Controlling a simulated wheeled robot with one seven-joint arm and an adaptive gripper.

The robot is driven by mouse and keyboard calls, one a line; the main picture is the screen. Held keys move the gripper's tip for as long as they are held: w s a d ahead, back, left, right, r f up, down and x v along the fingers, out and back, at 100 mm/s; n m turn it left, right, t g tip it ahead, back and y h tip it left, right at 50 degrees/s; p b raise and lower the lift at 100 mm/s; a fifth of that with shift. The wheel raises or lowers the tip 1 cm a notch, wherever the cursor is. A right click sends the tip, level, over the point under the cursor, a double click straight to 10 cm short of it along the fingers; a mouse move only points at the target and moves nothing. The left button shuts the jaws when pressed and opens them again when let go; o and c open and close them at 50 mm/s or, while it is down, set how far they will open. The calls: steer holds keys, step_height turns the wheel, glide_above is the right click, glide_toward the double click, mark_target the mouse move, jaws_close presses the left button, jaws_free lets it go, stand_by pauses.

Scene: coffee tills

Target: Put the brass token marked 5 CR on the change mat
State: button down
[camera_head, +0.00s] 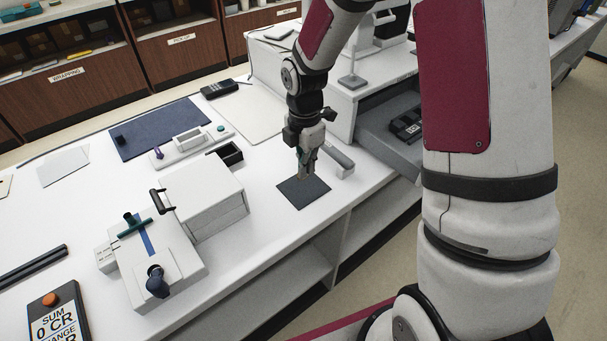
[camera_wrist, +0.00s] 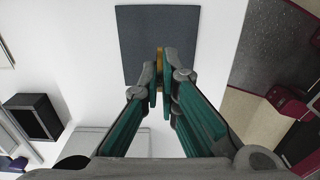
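A brass-coloured token (camera_wrist: 160,62) is pinched on edge between the fingertips of my gripper (camera_wrist: 160,88) in the wrist view. Its marking cannot be read from this angle. The change mat appears as a dark grey square (camera_wrist: 157,22) in the wrist view, under and beyond the fingertips. In the head view my gripper (camera_head: 307,172) points down over the same mat (camera_head: 304,196), close above its back part. The token cannot be made out in the head view. Whether it touches the mat is unclear.
A light grey block (camera_head: 338,159) lies just behind the mat. A white box (camera_head: 205,195) and a small black open box (camera_head: 228,153) stand to the left. A till drawer (camera_head: 395,130) is at the right. The counter's front edge runs close to the mat.

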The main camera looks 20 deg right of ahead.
steer(key=shift+w+f, duration=0.1)
steer(key=shift+f, duration=1.65)
steer(key=shift+f, duration=0.2)
steer(key=c, duration=1.8)
jaws_free()
steer(key=shift+r, duration=0.1)
